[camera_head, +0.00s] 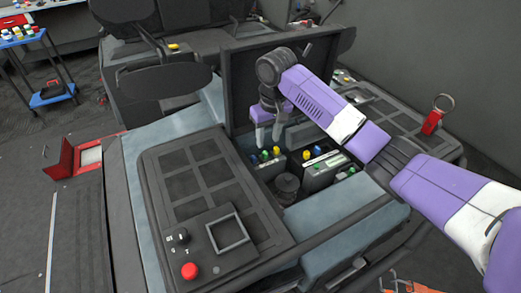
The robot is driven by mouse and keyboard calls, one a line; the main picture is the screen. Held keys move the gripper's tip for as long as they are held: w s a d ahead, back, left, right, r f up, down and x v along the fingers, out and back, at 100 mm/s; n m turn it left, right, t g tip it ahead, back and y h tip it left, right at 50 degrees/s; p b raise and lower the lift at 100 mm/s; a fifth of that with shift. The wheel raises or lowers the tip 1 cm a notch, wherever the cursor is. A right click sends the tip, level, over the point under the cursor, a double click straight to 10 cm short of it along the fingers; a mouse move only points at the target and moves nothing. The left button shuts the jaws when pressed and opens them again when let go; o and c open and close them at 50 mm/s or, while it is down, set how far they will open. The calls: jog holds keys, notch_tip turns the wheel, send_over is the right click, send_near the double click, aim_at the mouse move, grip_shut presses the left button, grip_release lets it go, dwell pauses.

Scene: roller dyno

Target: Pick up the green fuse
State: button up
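Several small coloured fuses stand in the dark open bay in the middle of the machine. A green fuse (265,155) sits at the bay's left part, beside a blue fuse (277,151). My gripper (268,145) points down just above these two, its fingers apart with nothing seen between them. I cannot tell the exact height gap. Yellow fuses (306,155) stand further right, on or behind a dark box. More small green pieces (352,169) show at the bay's right side; their kind is too small to tell.
An upright dark panel (250,90) stands behind the bay. A dark round post (287,186) stands at its front. The left console (185,175) has a red button (190,270) and a raised square frame (229,234). A red-tagged ring (432,122) lies at right.

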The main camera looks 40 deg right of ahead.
aim_at(265, 153)
jog(key=f, duration=0.2)
jog(key=f+p, duration=0.1)
jog(key=f, duration=0.1)
jog(key=w+f, duration=0.1)
jog(key=f, duration=0.1)
jog(key=shift+f, duration=0.25)
jog(key=shift+s, duration=0.1)
grip_shut()
